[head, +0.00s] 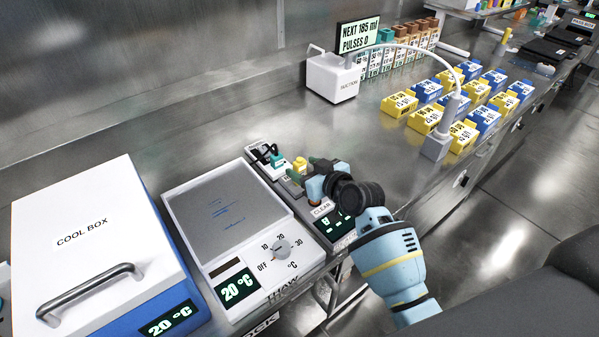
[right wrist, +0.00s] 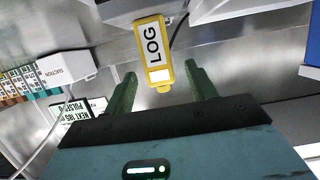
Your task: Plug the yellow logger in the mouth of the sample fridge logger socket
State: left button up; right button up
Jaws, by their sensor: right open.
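The yellow logger (right wrist: 153,50), with a white LOG label, shows in the right wrist view. In the head view a small yellow piece (head: 300,164), probably this logger, shows by my right gripper (head: 305,172). My right gripper also shows in the right wrist view (right wrist: 160,73), its two green fingers open. The logger's near end lies between the fingertips, with a gap on each side. Its far end meets a pale grey body at the picture's top; I cannot tell whether it is plugged in. No sample fridge socket can be made out. My left gripper is not in view.
The white cool box (head: 82,240) and a grey-topped heating plate (head: 222,208) stand left of my right arm. A suction unit (head: 333,78) stands behind. Yellow and blue labelled blocks (head: 462,137) fill the right side. Bare bench lies between.

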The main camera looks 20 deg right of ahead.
jog(key=shift+w+a+f, duration=0.15)
jog(key=shift+w+f, duration=0.05)
jog(key=shift+w, duration=0.15)
jog(key=c, duration=1.1)
jog(key=shift+o, duration=0.2)
jog(key=shift+w+r, duration=0.1)
jog(key=shift+r, duration=0.35)
jog(key=s+a+r, duration=0.1)
jog(key=s+r, duration=0.1)
jog(key=s, duration=0.6)
jog(key=s+a+r, duration=0.2)
jog(key=s, duration=0.6)
jog(key=shift+p, duration=0.3)
jog(key=shift+r, duration=0.1)
